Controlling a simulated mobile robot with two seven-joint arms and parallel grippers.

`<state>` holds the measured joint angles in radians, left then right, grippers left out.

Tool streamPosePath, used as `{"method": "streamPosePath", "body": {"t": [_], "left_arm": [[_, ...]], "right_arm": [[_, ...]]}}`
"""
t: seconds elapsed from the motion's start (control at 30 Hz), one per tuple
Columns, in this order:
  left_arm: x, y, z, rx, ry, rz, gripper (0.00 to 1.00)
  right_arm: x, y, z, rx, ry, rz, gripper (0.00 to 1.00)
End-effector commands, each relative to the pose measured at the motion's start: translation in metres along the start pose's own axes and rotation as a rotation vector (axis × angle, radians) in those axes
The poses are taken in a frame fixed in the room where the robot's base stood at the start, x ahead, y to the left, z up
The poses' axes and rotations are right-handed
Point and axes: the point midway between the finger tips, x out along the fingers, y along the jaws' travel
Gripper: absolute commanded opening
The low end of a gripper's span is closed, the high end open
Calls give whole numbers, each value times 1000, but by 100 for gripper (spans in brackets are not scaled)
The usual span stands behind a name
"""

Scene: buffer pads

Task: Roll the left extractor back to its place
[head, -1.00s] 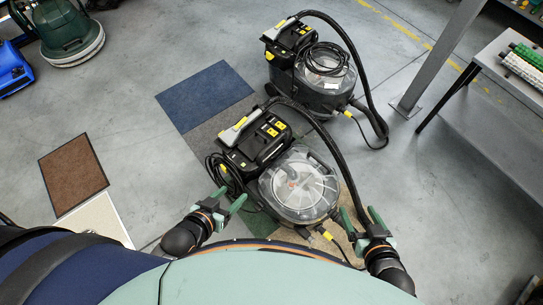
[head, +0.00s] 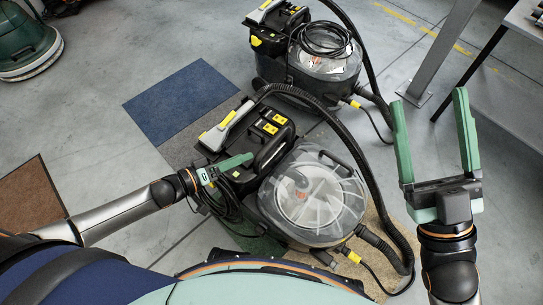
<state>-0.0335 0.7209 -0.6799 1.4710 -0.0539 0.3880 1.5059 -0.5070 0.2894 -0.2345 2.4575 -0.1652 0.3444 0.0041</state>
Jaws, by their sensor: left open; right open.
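The nearer extractor (head: 308,195) is a black machine with a clear round tank, yellow buttons, a black hose and coiled cable. It stands in front of me on the carpet pads. A second, similar extractor (head: 325,62) stands behind it, slightly right. My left gripper (head: 232,167) is at the left side of the nearer extractor, beside its black body and cable. It is open; one green finger shows clearly, and I cannot tell whether it touches. My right gripper (head: 432,125) is open and empty, raised to the right of the nearer extractor's hose.
A blue pad (head: 180,100) lies left of the extractors, a brown pad (head: 30,200) further left. A green floor machine (head: 25,45) stands at upper left. A grey post (head: 440,50) and a table (head: 525,22) stand at right. Grey floor is clear between the pads.

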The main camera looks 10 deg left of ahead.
Motion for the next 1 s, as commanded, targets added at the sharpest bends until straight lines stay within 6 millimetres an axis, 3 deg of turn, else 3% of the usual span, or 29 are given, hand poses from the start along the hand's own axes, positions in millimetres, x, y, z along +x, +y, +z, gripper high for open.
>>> {"method": "streamPosePath", "body": {"t": [0.03, 0.1, 0.37, 0.8, 1.0], "left_arm": [[2, -16, 3, -14, -9, 9, 62], [1, -23, 3, -40, -20, 20, 62], [10, -29, 1, -77, -33, 34, 62], [94, -27, 4, -74, -32, 34, 62], [118, -25, 5, -75, -33, 33, 62]], "right_arm": [[-7, -4, -1, -9, 45, -5, 79], [-9, -6, -10, -18, 88, -9, 79], [-13, -9, -19, -24, 141, -16, 79], [-34, -23, 12, -17, 121, -27, 79], [-39, -27, 20, -25, 114, -31, 79]]}}
